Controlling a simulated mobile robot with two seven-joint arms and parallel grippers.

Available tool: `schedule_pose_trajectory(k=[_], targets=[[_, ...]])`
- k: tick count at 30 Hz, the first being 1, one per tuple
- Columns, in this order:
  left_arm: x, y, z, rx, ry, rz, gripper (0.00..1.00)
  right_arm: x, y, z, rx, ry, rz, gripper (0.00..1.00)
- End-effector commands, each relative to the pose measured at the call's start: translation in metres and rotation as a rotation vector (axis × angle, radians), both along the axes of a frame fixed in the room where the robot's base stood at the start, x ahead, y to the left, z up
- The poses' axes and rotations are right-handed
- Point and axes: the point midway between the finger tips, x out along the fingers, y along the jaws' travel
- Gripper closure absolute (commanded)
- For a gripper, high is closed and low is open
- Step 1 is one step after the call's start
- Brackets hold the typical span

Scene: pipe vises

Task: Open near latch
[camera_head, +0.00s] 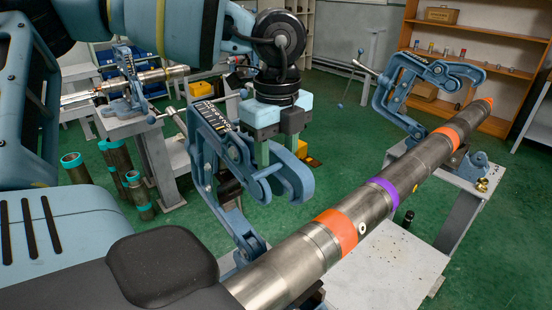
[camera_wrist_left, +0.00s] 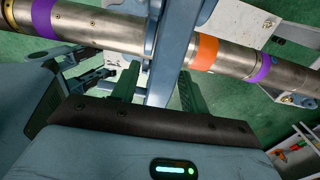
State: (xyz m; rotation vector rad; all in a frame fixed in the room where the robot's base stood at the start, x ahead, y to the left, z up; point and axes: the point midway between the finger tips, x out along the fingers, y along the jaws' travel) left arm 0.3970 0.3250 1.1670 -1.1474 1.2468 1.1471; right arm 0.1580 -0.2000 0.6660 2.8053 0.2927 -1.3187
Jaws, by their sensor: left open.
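The near latch (camera_head: 240,152) is a blue hooked vise arm with a black label, standing over the near end of the pipe (camera_head: 352,218). Its hooked end appears raised clear of the pipe. My left gripper (camera_head: 278,148) points down just behind the latch, with green fingers, open. In the left wrist view, a blue bar of the vise (camera_wrist_left: 168,68) shows between the two spread fingers (camera_wrist_left: 156,90); I cannot tell whether they touch it. The pipe crosses the top of that view. My right gripper is not in view.
A far vise arm (camera_head: 432,82) stands raised over the pipe's far end. Another vise bench (camera_head: 135,125) is at the left, with several upright pipe pieces (camera_head: 117,160) on the green floor. Wooden shelves (camera_head: 485,60) stand at the back right.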

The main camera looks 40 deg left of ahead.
Motion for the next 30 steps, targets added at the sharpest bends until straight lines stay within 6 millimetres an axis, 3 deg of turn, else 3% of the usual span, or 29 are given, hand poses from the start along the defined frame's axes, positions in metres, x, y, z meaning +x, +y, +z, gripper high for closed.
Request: schedule_pose_trajectory(k=[5, 13, 24, 30], targets=[[-0.0004, -0.0001, -0.0112, -0.001, 0.000, -0.001, 0.55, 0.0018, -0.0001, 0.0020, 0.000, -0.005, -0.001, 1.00], [-0.0002, -0.0002, -0.0128, -0.001, -0.001, 0.000, 0.55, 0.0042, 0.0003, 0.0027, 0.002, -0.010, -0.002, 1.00], [-0.0001, -0.0001, -0.0125, 0.000, -0.001, 0.000, 1.00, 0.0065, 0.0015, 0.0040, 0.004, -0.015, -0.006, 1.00], [0.0000, 0.0000, -0.0123, -0.002, -0.001, 0.000, 1.00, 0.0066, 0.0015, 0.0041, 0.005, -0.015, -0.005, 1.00]])
